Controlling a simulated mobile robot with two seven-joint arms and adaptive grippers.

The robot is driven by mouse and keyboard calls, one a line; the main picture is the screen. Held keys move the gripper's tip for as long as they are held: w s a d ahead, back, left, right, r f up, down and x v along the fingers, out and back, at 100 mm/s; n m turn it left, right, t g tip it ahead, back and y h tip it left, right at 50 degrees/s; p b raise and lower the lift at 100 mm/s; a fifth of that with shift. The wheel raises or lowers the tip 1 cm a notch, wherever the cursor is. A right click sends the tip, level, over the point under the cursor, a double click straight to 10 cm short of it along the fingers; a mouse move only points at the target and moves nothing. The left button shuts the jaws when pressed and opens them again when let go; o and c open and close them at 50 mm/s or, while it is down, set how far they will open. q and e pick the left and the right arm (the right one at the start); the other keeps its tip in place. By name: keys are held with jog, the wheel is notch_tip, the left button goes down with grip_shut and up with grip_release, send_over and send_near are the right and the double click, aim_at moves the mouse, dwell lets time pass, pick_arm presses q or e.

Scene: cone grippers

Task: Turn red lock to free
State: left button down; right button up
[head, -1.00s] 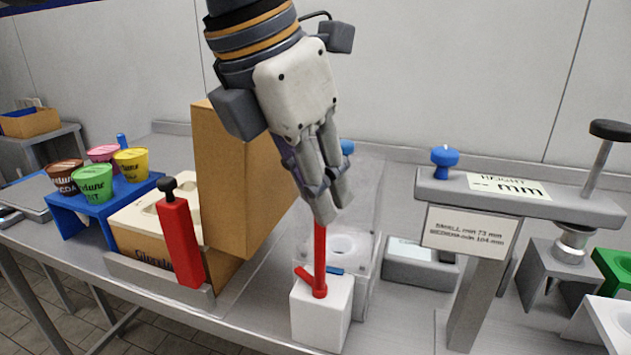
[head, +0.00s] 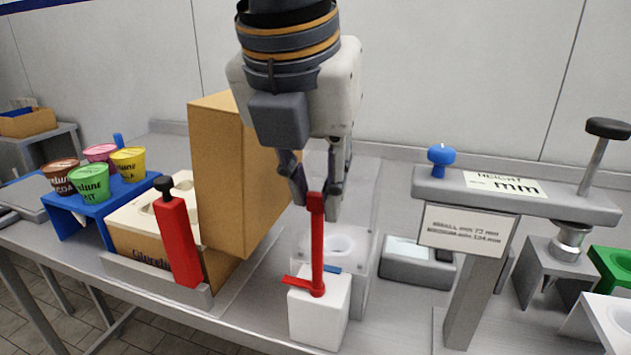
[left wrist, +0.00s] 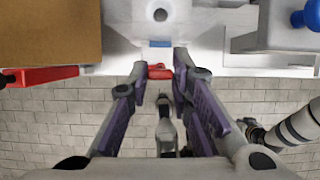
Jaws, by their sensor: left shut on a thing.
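The red lock (head: 317,245) is an upright red post with a short red pointer (head: 294,281) at its foot, on a white block (head: 320,312). The pointer sticks out to the left, away from a small blue mark (head: 333,269) on the block's back right side. My left gripper (head: 316,197) points down from above and is shut on the post's red top. In the left wrist view the red top (left wrist: 160,72) sits between its fingertips, with the blue mark (left wrist: 160,44) beyond. My right arm seems to show at the right of that view, its gripper (left wrist: 245,126) small and unclear.
A clear-walled fixture (head: 365,250) stands right behind the white block. A tall cardboard flap (head: 225,175) is close left of my gripper. A grey height gauge (head: 470,225) stands to the right.

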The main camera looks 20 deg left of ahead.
dwell(0.3)
pick_arm(q)
jog(key=c, duration=1.4)
grip_release()
jog(key=shift+c, duration=0.2)
jog(key=v, duration=1.2)
